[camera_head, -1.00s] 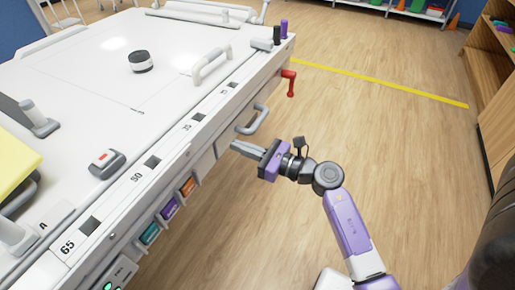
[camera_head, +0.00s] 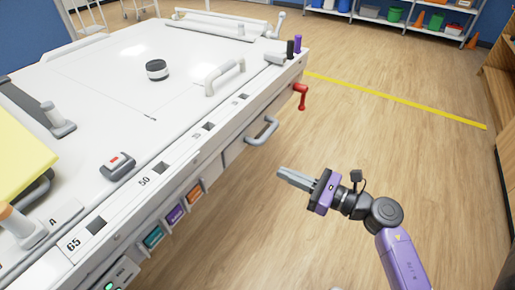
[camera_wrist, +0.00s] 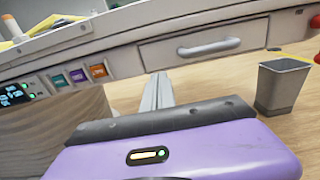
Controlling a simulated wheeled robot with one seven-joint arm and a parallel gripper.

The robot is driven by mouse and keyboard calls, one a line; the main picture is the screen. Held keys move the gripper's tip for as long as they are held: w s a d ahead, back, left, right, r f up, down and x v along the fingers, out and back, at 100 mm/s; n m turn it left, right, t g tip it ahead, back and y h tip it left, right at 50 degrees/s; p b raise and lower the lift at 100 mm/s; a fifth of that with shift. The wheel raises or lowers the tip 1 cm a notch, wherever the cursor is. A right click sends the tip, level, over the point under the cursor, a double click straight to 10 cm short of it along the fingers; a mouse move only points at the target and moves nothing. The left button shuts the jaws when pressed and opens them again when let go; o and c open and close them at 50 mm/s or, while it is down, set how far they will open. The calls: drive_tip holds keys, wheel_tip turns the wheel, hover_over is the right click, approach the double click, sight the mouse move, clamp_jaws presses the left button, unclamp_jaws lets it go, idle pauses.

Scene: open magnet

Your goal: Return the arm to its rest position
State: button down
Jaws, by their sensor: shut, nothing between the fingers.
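My gripper (camera_head: 296,181) is shut and empty in the head view. It hangs in free space over the wooden floor, to the right of the white bench (camera_head: 105,70), clear of the grey drawer handle (camera_head: 263,131). My purple and black arm runs from it to the lower right. In the wrist view, my gripper's closed grey fingers (camera_wrist: 157,92) point toward the bench front, below the drawer (camera_wrist: 205,46) and its handle (camera_wrist: 209,48).
A red crank (camera_head: 301,95) sticks out from the bench side. A grey bin (camera_wrist: 281,85) stands on the floor at the right of the wrist view. Shelves (camera_head: 400,15) line the back. The floor right of the bench is open around a yellow line (camera_head: 395,98).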

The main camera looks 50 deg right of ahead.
drive_tip(key=s+a+r+m+t+h, duration=0.15)
drive_tip(key=r+m, duration=0.25)
drive_tip(key=m, duration=0.6)
drive_tip(key=s+a+r+m+t+h, duration=0.1)
drive_tip(key=a+r+m+t+h, duration=0.2)
drive_tip(key=m, duration=0.7)
drive_tip(key=s+a+f+m+g+y, duration=0.2)
drive_tip(key=s+a+f+m+g, duration=0.15)
drive_tip(key=s+a+m, duration=0.45)
drive_tip(key=s+a+f+m+g+y, duration=0.1)
drive_tip(key=s+a+f+m+g, duration=0.1)
drive_tip(key=s+a+m+g, duration=0.55)
wheel_tip(320, 180, up, 15)
drive_tip(key=w+a+m+t+p, duration=0.1)
drive_tip(key=a+t+p, duration=0.1)
drive_tip(key=p, duration=1.3)
drive_tip(key=shift+w+a+t, duration=0.15)
drive_tip(key=shift+a+t, duration=0.1)
drive_tip(key=shift+t, duration=0.4)
